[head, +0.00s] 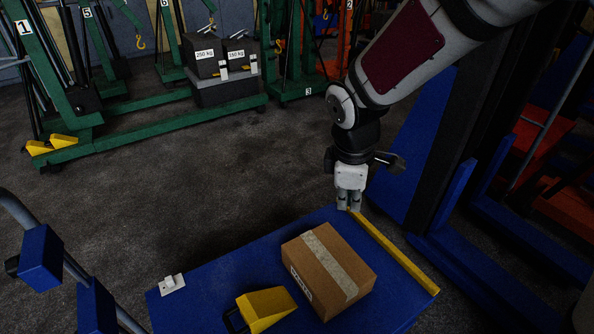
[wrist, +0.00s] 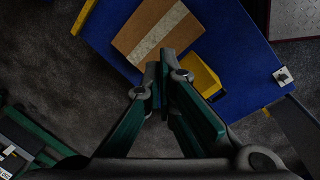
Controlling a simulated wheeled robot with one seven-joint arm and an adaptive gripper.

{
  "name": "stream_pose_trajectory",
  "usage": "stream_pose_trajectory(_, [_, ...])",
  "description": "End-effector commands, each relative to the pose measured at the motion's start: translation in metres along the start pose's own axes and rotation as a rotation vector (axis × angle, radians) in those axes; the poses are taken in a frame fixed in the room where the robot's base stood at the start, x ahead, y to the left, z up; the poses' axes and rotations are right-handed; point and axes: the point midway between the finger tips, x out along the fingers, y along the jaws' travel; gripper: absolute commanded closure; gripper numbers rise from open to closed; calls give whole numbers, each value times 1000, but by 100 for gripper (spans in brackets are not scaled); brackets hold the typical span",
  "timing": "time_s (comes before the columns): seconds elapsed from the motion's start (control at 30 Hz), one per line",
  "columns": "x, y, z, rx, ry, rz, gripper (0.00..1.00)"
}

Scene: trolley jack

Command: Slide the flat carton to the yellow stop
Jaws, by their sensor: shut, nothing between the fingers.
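The flat carton (head: 318,277) is brown with a pale tape strip and lies flat on the blue platform (head: 215,285). It also shows in the wrist view (wrist: 138,36). The yellow stop (head: 398,254) is a bar along the platform's right edge; a strip of blue separates it from the carton. A piece of it shows top left in the wrist view (wrist: 84,16). My gripper (head: 349,208) is shut and empty, pointing down near the platform's far edge, behind the carton in the head view. In the wrist view its fingers (wrist: 164,80) overlap the carton's near edge; contact is unclear.
A yellow wedge-shaped block (head: 266,307) sits beside the carton, at its front left. A small white fitting (head: 172,284) is at the platform's left corner. A blue upright frame (head: 420,150) stands right of my arm. Green hoists (head: 170,120) stand behind open floor.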

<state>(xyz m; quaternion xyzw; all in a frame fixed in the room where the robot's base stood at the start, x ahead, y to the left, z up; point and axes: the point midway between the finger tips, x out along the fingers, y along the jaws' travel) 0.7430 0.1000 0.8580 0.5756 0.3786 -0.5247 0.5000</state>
Motion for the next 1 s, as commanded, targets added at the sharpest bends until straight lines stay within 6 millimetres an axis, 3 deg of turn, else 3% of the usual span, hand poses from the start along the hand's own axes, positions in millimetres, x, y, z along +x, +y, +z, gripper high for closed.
stream_pose_trajectory(0.03, [34, 1, -15, -73, 1, -20, 100])
stream_pose_trajectory(0.3, [170, -12, -86, -481, 44, -92, 100])
stream_pose_trajectory(0.5, [248, -35, -123, -704, 91, -133, 100])
stream_pose_trajectory(0.7, [282, -49, -139, -805, 118, -148, 100])
stream_pose_trajectory(1.0, [319, -57, -142, -818, 121, -151, 100])
